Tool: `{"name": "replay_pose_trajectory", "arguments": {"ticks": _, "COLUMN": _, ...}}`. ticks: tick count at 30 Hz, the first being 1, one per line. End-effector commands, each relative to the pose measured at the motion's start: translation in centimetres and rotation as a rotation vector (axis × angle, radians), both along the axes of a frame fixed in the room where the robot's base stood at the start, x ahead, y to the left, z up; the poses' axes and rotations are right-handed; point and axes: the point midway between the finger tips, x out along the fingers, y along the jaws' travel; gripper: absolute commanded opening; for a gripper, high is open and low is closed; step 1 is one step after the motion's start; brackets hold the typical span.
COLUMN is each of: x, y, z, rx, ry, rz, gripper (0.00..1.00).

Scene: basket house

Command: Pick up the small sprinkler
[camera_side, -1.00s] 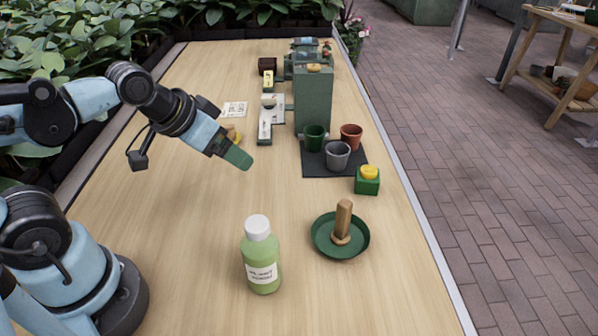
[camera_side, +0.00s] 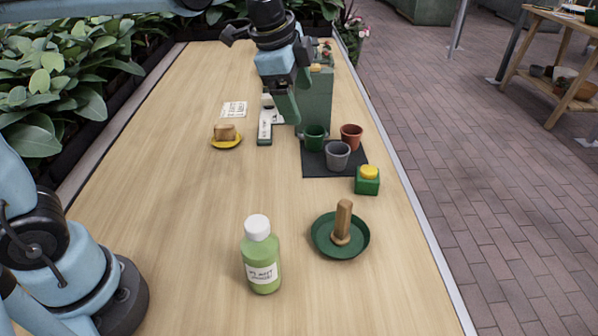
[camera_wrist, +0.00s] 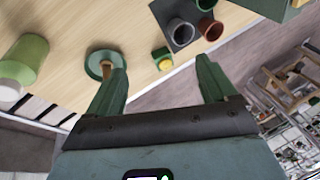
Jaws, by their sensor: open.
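I cannot make out a small sprinkler for certain in either view. Small items at the far end of the table, behind the tall green box (camera_side: 318,100), are mostly hidden by my arm in the side view. My gripper (camera_side: 290,104) hangs over the far middle of the table, just left of the green box, fingers pointing down. In the wrist view my gripper (camera_wrist: 160,85) has its two green fingers spread wide, with nothing between them.
Three pots, one grey (camera_side: 337,155), stand on a dark mat (camera_side: 318,168). Nearer are a green block with yellow top (camera_side: 367,184), a green dish (camera_side: 325,247) with a wooden peg, and a green bottle (camera_side: 260,262).

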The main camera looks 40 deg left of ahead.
Motion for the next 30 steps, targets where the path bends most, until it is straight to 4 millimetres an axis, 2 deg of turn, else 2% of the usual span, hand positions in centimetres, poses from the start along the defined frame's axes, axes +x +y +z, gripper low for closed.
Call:
{"name": "replay_pose_trajectory", "arguments": {"ticks": 1, "x": 1.4, "y": -0.7, "z": 0.1, "rx": 0.028, "ry": 0.019, "rz": -0.084, "gripper": 0.85}}
{"name": "replay_pose_trajectory", "arguments": {"ticks": 8, "x": 6.0, "y": -3.6, "z": -0.8, "rx": 0.145, "ry": 0.101, "rz": -0.489, "gripper": 0.85}}
{"name": "replay_pose_trajectory", "arguments": {"ticks": 15, "x": 9.7, "y": -7.0, "z": -3.4, "rx": 0.233, "ry": 0.178, "rz": -0.920, "gripper": 0.85}}
{"name": "replay_pose_trajectory", "arguments": {"ticks": 24, "x": 11.8, "y": -10.1, "z": -7.2, "rx": 0.284, "ry": 0.243, "rz": -1.352, "gripper": 0.85}}
{"name": "replay_pose_trajectory", "arguments": {"ticks": 30, "x": 12.0, "y": -10.7, "z": -8.4, "rx": 0.290, "ry": 0.254, "rz": -1.445, "gripper": 0.85}}
